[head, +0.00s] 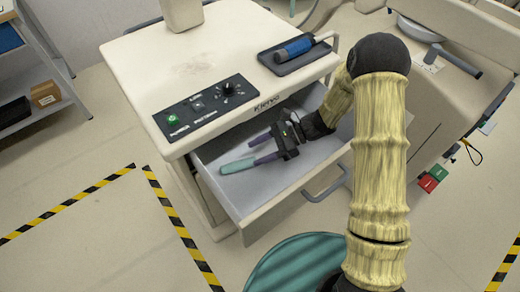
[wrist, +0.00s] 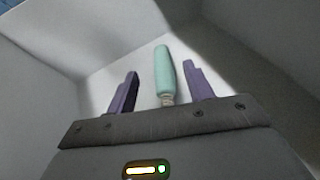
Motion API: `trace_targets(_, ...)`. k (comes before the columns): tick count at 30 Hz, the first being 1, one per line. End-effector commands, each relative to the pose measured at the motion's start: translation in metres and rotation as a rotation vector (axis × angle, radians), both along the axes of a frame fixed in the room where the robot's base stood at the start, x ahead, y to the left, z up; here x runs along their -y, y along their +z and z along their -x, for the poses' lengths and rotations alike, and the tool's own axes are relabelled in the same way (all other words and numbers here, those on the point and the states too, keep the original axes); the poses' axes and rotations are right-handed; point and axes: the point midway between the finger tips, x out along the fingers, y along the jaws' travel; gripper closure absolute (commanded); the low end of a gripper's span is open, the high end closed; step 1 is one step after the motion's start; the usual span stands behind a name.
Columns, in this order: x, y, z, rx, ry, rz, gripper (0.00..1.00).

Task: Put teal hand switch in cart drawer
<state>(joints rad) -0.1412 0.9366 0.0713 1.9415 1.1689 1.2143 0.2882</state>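The teal hand switch (head: 238,165) lies in the open cart drawer (head: 290,190), toward its left end. My gripper (head: 259,151) reaches down into the drawer with its purple fingers spread. In the wrist view the teal hand switch (wrist: 165,72) lies on the pale drawer floor, its far end pointing away from me. The fingers of my gripper (wrist: 162,88) stand to the left and right of its near end, with a visible gap on each side. The gripper is open and holds nothing.
The cart top (head: 150,60) carries a black control panel (head: 205,107) and a dark tray (head: 287,63) with a blue-handled tool (head: 294,48). The drawer walls surround my gripper closely. A shelf (head: 30,110) stands at the left. Striped tape marks the floor.

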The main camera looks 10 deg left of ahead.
Motion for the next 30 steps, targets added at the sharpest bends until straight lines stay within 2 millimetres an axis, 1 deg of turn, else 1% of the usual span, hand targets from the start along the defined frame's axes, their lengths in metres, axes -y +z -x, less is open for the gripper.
trace_targets(8, 0.0, 0.001, 0.0, 0.0, 0.0, 0.0, 0.48)
trace_targets(11, 0.0, 0.006, 0.0, 0.001, 0.0, 0.0, 0.48)
trace_targets(14, 0.0, 0.017, 0.0, 0.002, 0.001, -0.001, 0.48)
trace_targets(15, 0.006, 0.016, -0.004, 0.002, -0.003, -0.001, 0.48)
trace_targets(17, 0.014, 0.019, -0.008, 0.003, -0.004, 0.0, 0.48)
trace_targets(25, 0.06, 0.039, -0.032, 0.004, -0.007, 0.0, 0.48)
trace_targets(30, 0.083, 0.051, -0.043, 0.002, 0.0, 0.0, 0.48)
